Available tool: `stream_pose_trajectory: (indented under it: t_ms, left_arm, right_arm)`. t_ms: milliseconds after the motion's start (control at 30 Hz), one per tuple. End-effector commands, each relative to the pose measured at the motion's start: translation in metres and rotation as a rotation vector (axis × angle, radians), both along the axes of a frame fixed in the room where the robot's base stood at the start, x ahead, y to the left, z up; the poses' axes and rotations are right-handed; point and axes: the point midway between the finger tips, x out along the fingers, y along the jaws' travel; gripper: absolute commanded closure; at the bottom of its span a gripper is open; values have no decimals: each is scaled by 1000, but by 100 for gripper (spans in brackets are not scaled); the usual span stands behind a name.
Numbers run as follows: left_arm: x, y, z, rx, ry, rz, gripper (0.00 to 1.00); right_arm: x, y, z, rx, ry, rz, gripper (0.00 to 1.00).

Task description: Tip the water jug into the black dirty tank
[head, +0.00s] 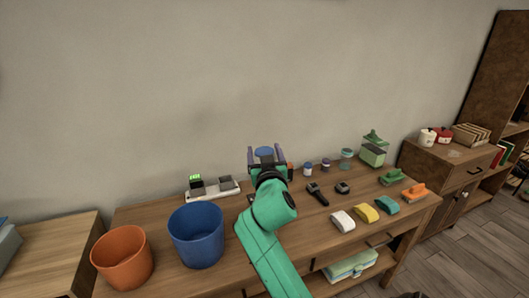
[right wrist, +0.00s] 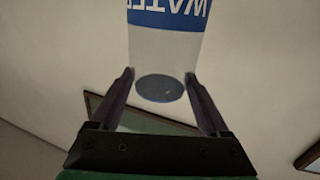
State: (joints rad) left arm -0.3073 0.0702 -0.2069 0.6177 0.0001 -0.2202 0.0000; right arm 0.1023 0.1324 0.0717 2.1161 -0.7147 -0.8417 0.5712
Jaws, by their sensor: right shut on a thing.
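My right gripper (head: 266,158) is raised above the work table and shut on the water jug. The jug's blue top (head: 264,151) shows between the fingers in the head view; my gripper hides the rest. In the right wrist view the pale, clear jug (right wrist: 166,55) has a blue label with white upside-down letters and a blue disc at its near end. I cannot tell which is the dirty tank.
A blue bin (head: 197,236) and an orange bin (head: 124,257) stand at the front left. Right of my arm are small jars (head: 326,165), a green-lidded container (head: 373,150), dark tools (head: 317,194) and several coloured brushes or blocks (head: 365,212). A wooden cabinet (head: 447,165) stands farther right.

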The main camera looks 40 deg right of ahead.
Motion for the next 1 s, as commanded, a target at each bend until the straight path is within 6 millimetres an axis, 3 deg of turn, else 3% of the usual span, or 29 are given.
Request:
stream_pose_trajectory:
  t_ms: [200, 1000]
  left_arm:
    - [7, 14, -24, 20, -11, 3, 40]
    - [8, 6, -97, 8, -12, 4, 40]
  right_arm:
    - [0, -1, -22, -164, 57, -1, 100]
    - [-1, -3, -86, -731, 254, 0, 100]
